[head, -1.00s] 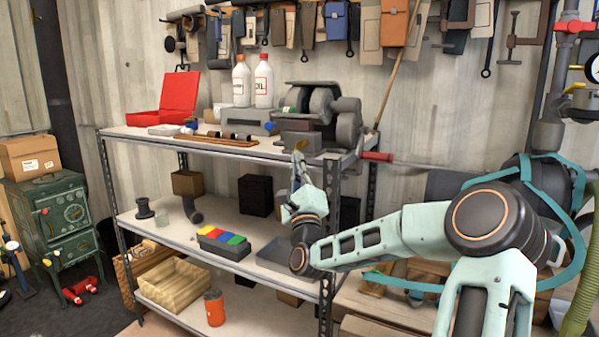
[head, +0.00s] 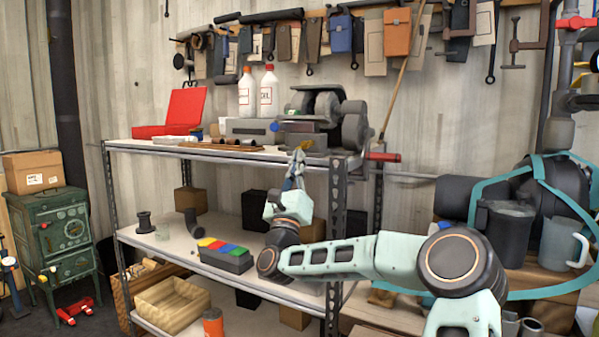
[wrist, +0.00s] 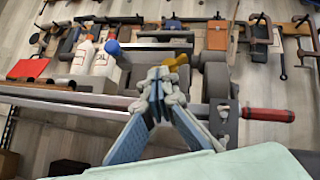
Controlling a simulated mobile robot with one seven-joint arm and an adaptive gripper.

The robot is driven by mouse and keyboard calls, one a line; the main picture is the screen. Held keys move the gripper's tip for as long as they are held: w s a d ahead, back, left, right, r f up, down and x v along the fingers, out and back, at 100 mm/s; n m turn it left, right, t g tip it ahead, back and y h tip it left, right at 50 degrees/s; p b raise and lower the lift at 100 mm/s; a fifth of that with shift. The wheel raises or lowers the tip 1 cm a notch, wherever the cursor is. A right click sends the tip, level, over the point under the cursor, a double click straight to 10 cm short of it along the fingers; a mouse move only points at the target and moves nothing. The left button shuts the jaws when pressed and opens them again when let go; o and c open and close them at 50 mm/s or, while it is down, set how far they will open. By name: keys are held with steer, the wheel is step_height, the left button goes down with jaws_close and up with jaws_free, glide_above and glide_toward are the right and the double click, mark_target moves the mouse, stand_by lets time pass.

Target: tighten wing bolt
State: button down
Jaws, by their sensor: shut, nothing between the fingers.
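My gripper (head: 297,157) points upward at the front edge of the top shelf, in front of the grey bench machine (head: 350,125). In the wrist view its fingertips (wrist: 161,74) are together with nothing between them. A small yellow winged piece (wrist: 176,61), which looks like the wing bolt, shows just beyond and slightly right of the fingertips, at the machine's front. The fingers partly cover it, and I cannot tell whether they touch it.
The metal shelf edge (head: 215,155) runs close below the fingertips. A red-handled bar (head: 383,157) sticks out to the right. Oil bottles (head: 268,92), a blue knob (wrist: 113,47) and a red case (head: 175,112) stand left. A colored-top box (head: 226,256) sits on the shelf below.

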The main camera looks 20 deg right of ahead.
steer(key=shift+w+a+f+m+g+h+b, duration=0.1)
steer(key=shift+m+g+h+b, duration=0.3)
steer(key=shift+m+h+b, duration=0.55)
steer(key=shift+w+a+r+b, duration=0.25)
steer(key=shift+w+r+b, duration=0.1)
steer(key=shift+b, duration=1.2)
stand_by(1.0)
steer(key=shift+f, duration=0.2)
stand_by(0.4)
